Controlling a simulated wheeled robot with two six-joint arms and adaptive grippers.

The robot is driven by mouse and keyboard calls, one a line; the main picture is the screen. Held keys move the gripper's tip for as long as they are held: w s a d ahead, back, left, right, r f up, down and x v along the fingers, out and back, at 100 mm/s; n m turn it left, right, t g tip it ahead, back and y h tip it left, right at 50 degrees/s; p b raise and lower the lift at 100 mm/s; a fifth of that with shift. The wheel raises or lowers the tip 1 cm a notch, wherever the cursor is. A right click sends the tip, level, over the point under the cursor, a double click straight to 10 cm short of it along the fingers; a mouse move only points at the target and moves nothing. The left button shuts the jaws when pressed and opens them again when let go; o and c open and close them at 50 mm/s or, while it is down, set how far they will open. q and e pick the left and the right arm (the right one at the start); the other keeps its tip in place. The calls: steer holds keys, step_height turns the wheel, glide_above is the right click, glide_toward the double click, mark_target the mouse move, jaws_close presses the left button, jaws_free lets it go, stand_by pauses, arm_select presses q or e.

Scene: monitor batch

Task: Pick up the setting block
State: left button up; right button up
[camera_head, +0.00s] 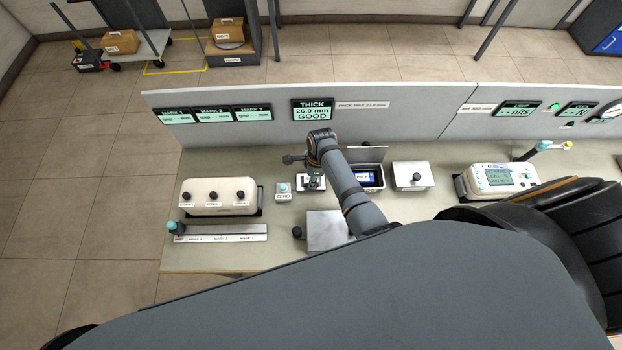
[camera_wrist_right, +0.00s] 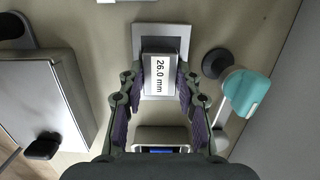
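The setting block (camera_wrist_right: 160,75) is a grey block with a white "26.0 mm" label. In the right wrist view it stands upright on a pale square plate (camera_wrist_right: 178,31). My right gripper (camera_wrist_right: 159,82) has one finger on each side of the block, with narrow gaps showing beside it. In the head view the right gripper (camera_head: 314,183) is low over the small gauge stand, and the block is too small to make out there. My left gripper is not in view.
A zero-button box (camera_head: 284,191) is left of the gripper. The thickness display (camera_head: 312,109) reads 26.0 mm GOOD. A white three-knob box (camera_head: 218,195) stands left.

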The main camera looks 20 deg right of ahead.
jaws_close()
